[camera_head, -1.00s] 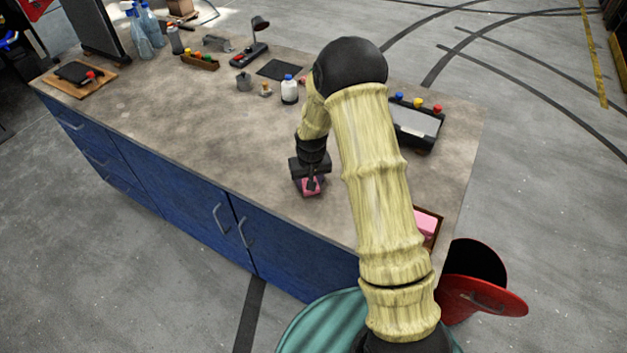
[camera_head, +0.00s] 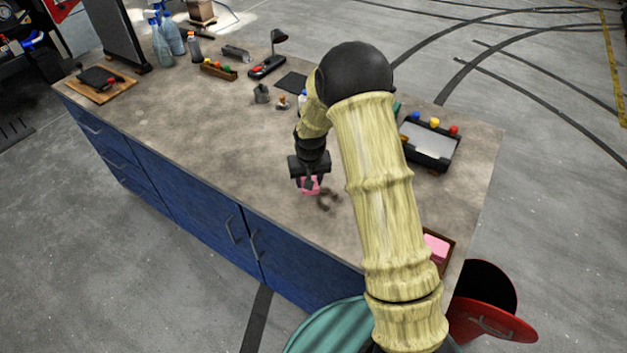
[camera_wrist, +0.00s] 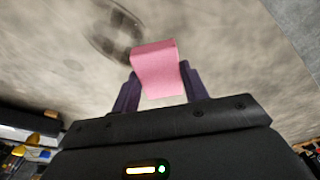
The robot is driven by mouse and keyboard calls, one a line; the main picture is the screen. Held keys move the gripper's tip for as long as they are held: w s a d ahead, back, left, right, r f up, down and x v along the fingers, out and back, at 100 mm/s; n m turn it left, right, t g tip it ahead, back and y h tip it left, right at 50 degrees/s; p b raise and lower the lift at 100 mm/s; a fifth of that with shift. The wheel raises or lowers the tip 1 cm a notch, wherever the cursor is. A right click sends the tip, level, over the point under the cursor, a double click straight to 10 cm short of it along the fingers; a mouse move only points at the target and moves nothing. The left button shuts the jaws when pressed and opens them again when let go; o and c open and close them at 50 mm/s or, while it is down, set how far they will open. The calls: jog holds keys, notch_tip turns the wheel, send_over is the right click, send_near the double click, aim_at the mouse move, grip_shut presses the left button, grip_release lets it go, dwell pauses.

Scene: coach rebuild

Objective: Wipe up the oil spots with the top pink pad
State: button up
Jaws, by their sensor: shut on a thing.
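My gripper (camera_head: 309,183) is shut on a pink pad (camera_head: 310,187), held low over the worktop near its front edge. In the wrist view the pad (camera_wrist: 157,68) sits between the two dark fingers. Dark oil spots (camera_head: 328,200) lie on the worktop just right of the pad. The wrist view shows a dark, glossy oil ring (camera_wrist: 115,28) beside the pad's upper left. I cannot tell whether the pad touches the surface. More pink pads (camera_head: 436,247) lie in a brown tray at the right, partly hidden by my arm.
The grey worktop (camera_head: 200,130) is clear left of the gripper. A black tray (camera_head: 432,148) with coloured knobs stands at the right. Small containers (camera_head: 262,93) and spray bottles (camera_head: 172,36) stand toward the back. An open red bin (camera_head: 490,322) is at the lower right.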

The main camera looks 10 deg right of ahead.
jog(key=shift+a+r, duration=0.2)
jog(key=shift+r, duration=0.45)
jog(key=shift+s+r+p, duration=0.2)
jog(key=shift+r+p, duration=0.45)
jog(key=shift+r, duration=0.1)
jog(key=shift+d+r, duration=0.15)
jog(key=shift+r, duration=0.05)
jog(key=shift+w, duration=0.1)
